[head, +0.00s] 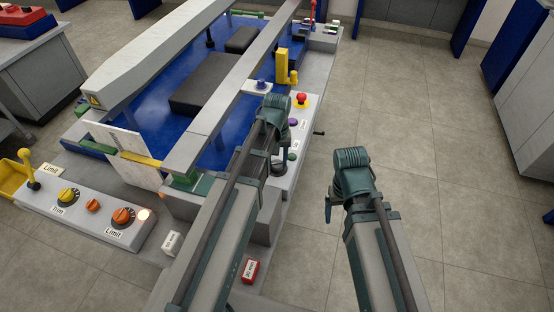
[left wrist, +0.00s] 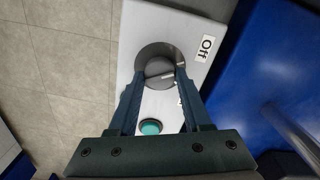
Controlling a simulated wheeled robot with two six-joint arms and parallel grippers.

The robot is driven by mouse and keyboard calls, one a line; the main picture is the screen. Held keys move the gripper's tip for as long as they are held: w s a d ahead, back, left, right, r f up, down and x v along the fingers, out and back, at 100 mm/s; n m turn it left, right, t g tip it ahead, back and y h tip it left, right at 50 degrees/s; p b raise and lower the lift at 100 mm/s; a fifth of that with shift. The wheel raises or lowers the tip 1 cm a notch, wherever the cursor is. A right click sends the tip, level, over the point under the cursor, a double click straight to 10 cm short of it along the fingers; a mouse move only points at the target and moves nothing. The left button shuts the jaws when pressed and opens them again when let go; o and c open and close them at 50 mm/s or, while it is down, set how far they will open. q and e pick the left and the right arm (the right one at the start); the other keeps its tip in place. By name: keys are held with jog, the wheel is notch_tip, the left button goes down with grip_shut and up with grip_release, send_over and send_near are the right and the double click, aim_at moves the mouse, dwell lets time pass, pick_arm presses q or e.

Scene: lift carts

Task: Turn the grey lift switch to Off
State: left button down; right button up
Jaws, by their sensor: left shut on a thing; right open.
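The grey lift switch (left wrist: 158,67) is a round dark dial with a raised grip on a white panel, in the left wrist view. An "Off" label (left wrist: 207,47) is printed beside it, upper right. My left gripper (left wrist: 159,80) is shut on the switch's grip, one finger on each side. I cannot tell which mark the switch points to. In the head view my left gripper (head: 279,163) is over the side panel of the blue lift cart, and my arm mostly hides the switch. My right gripper (head: 329,208) is open and empty, out over the floor.
A teal button (left wrist: 152,127) is close to the switch. Purple (head: 293,122) and red (head: 301,99) knobs are further along the panel. A box with orange Limit (head: 123,216) and yellow Trim (head: 67,195) knobs stands at left. Floor at right is clear.

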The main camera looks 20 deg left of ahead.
aim_at(277, 163)
dwell(0.5)
pick_arm(q)
jog(key=shift+c, duration=1.7)
grip_release()
jog(key=shift+r, duration=0.1)
notch_tip(277, 163, up, 14)
jog(key=p, duration=1.4)
jog(key=shift+f, duration=0.2)
jog(key=shift+d, duration=0.1)
jog(key=s+d+m+y, duration=0.1)
jog(key=s+d+m, duration=0.6)
jog(key=s+d, duration=0.3)
jog(key=s, duration=0.4)
jog(key=shift+s+d, duration=0.2)
jog(key=shift+d, duration=0.05)
